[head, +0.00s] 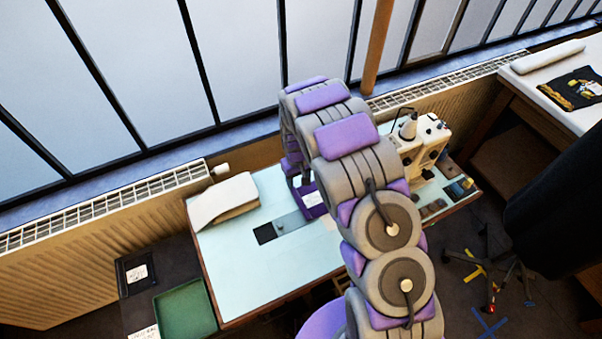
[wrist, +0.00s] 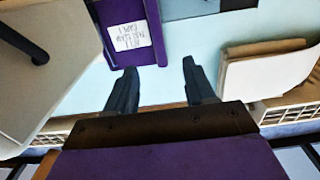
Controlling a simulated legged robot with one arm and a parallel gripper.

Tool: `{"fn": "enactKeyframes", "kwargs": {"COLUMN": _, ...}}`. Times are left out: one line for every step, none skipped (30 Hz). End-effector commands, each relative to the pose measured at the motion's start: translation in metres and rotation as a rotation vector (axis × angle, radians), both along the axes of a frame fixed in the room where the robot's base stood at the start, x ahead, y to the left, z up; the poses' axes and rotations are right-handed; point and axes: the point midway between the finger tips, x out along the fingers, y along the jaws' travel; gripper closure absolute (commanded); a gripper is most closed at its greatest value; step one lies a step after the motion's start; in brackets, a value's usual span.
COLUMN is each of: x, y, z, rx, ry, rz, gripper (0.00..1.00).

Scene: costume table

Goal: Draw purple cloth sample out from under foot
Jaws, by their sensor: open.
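The purple cloth sample (wrist: 118,12) lies flat at the top of the wrist view, with a white handwritten label (wrist: 130,37) on it. Its upper end runs out of that view, so I cannot see what presses on it there. My gripper (wrist: 159,66) is open and empty, its two dark fingers spread just below the cloth's near edge in that view. The left fingertip is close to the edge; I cannot tell whether it touches. The white sewing machine (head: 427,142) stands at the right on the table; its foot is hidden behind my arm in the head view.
The pale blue tabletop (head: 240,285) is clear at its front left. A folded cream cloth (head: 222,198) lies at its back left corner. A green tray (head: 186,312) sits lower left. A radiator (head: 110,220) and windows run behind. A dark draped form (head: 560,200) stands right.

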Motion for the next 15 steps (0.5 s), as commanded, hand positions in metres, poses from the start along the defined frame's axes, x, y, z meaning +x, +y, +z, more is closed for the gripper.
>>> {"fn": "enactKeyframes", "kwargs": {"x": -0.001, "y": -0.002, "z": -0.011, "rx": 0.001, "ry": 0.004, "rz": -0.002, "gripper": 0.46}}
{"fn": "enactKeyframes", "kwargs": {"x": -0.001, "y": -0.003, "z": -0.017, "rx": 0.001, "ry": 0.005, "rz": -0.002, "gripper": 0.46}}
{"fn": "enactKeyframes", "kwargs": {"x": -0.002, "y": -0.004, "z": -0.024, "rx": 0.002, "ry": 0.007, "rz": -0.003, "gripper": 0.46}}
{"fn": "enactKeyframes", "kwargs": {"x": -0.002, "y": -0.005, "z": -0.03, "rx": 0.003, "ry": 0.009, "rz": -0.003, "gripper": 0.46}}
{"fn": "enactKeyframes", "kwargs": {"x": -0.002, "y": -0.006, "z": -0.035, "rx": 0.004, "ry": 0.008, "rz": -0.003, "gripper": 0.46}}
{"fn": "enactKeyframes", "kwargs": {"x": -0.002, "y": -0.007, "z": -0.042, "rx": 0.005, "ry": 0.008, "rz": -0.003, "gripper": 0.46}}
{"fn": "enactKeyframes", "kwargs": {"x": -0.002, "y": -0.008, "z": -0.047, "rx": 0.006, "ry": 0.006, "rz": -0.003, "gripper": 0.46}}
{"fn": "enactKeyframes", "kwargs": {"x": -0.001, "y": -0.008, "z": -0.052, "rx": 0.007, "ry": 0.005, "rz": -0.003, "gripper": 0.46}}
{"fn": "enactKeyframes", "kwargs": {"x": -0.002, "y": -0.008, "z": -0.059, "rx": 0.008, "ry": 0.004, "rz": -0.003, "gripper": 0.46}}
{"fn": "enactKeyframes", "kwargs": {"x": -0.002, "y": -0.008, "z": -0.065, "rx": 0.008, "ry": 0.004, "rz": -0.003, "gripper": 0.46}}
{"fn": "enactKeyframes", "kwargs": {"x": -0.002, "y": -0.008, "z": -0.071, "rx": 0.007, "ry": 0.006, "rz": -0.004, "gripper": 0.46}}
{"fn": "enactKeyframes", "kwargs": {"x": -0.002, "y": -0.008, "z": -0.078, "rx": 0.006, "ry": 0.007, "rz": -0.004, "gripper": 0.46}}
{"fn": "enactKeyframes", "kwargs": {"x": -0.002, "y": -0.007, "z": -0.083, "rx": 0.006, "ry": 0.007, "rz": -0.004, "gripper": 0.46}}
{"fn": "enactKeyframes", "kwargs": {"x": -0.002, "y": -0.006, "z": -0.088, "rx": 0.005, "ry": 0.005, "rz": -0.003, "gripper": 0.46}}
{"fn": "enactKeyframes", "kwargs": {"x": -0.001, "y": -0.005, "z": -0.095, "rx": 0.003, "ry": 0.005, "rz": -0.002, "gripper": 0.46}}
